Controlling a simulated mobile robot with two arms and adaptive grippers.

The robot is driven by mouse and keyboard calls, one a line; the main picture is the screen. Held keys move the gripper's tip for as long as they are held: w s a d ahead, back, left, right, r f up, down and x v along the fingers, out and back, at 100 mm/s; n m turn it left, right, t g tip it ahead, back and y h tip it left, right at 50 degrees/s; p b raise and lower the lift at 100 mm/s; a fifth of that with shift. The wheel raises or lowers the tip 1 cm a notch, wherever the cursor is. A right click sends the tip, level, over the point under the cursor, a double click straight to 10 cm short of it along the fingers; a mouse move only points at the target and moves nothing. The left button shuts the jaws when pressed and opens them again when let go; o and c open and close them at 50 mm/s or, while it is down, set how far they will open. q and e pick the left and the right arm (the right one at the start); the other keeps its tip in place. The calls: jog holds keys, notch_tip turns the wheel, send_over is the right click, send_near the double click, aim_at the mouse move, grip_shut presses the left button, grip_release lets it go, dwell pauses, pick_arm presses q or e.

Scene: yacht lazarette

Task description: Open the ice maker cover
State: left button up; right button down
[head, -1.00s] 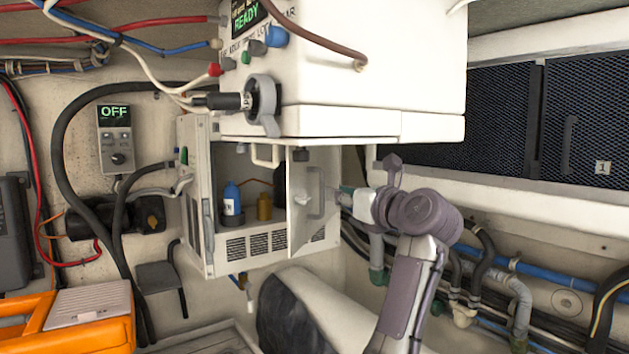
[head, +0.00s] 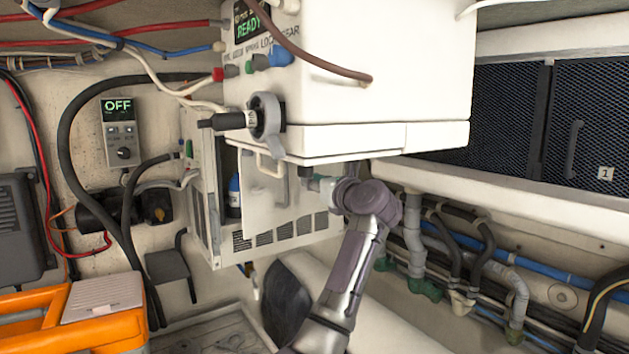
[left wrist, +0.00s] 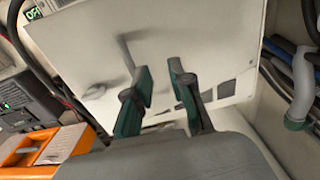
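A white unit with a green READY display (head: 350,75) fills the upper middle of the head view. It has a dark lever (head: 265,117), and a pale handle (head: 270,165) shows below its edge. I cannot tell whether this is the ice maker. Under it, a white cabinet (head: 280,235) has a hinged door (head: 258,205) standing partly open, with a blue bottle (head: 234,196) inside. My left gripper (head: 312,184) is at the door's right side. In the left wrist view its two teal fingers (left wrist: 162,82) are apart before a white panel (left wrist: 200,45), nothing visible between them. My right gripper is out of view.
A control box reading OFF (head: 121,130) is on the left wall. An orange case (head: 105,325) stands at lower left. Hoses and pipes (head: 470,270) run along the lower right below a white ledge. A brown hose (head: 310,50) crosses the upper unit.

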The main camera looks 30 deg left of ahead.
pick_arm(q)
grip_shut()
grip_release()
jog(key=shift+d, duration=0.1)
jog(key=v, duration=1.2)
